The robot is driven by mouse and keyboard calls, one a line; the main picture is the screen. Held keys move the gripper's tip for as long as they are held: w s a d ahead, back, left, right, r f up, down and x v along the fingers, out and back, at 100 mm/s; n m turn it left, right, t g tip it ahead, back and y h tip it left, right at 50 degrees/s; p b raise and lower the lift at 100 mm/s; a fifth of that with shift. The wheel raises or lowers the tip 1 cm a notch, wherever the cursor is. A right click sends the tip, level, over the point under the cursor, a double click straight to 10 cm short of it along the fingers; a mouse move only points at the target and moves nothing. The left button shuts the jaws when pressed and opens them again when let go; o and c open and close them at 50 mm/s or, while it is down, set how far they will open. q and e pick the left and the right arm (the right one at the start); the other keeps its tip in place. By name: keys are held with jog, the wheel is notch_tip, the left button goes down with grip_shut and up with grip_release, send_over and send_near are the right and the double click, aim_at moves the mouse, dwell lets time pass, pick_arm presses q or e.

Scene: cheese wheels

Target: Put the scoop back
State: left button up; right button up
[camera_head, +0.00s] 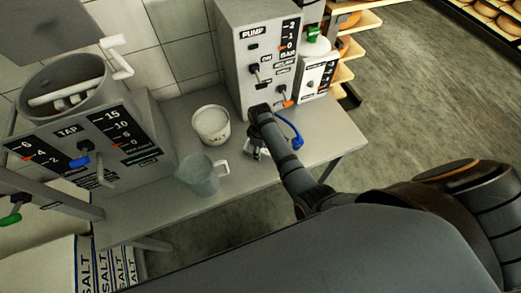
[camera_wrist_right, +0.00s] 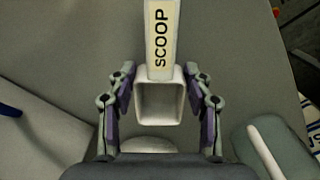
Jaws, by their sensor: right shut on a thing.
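The white scoop (camera_wrist_right: 160,98), with a square hollow body and a long handle marked SCOOP, shows in the right wrist view. My right gripper (camera_wrist_right: 160,88) is shut on it, with a finger on each side of the body. In the head view my right gripper (camera_head: 258,150) is over the table in front of the pump unit, and its own wrist hides most of the scoop. A white tub marked SALT (camera_head: 211,138) stands left of the gripper. My left gripper is out of view.
A translucent jug (camera_head: 199,178) stands near the table's (camera_head: 240,185) front edge. The pump unit (camera_head: 258,75) and a blue handle (camera_head: 291,128) are close to my right gripper. The tap unit (camera_head: 110,150) fills the left. Salt bags (camera_head: 105,265) are below. The table's right end is clear.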

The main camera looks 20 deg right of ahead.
jog(key=o, duration=1.1)
jog(key=shift+o, duration=0.2)
notch_tip(320, 180, up, 12)
jog(key=p, duration=0.1)
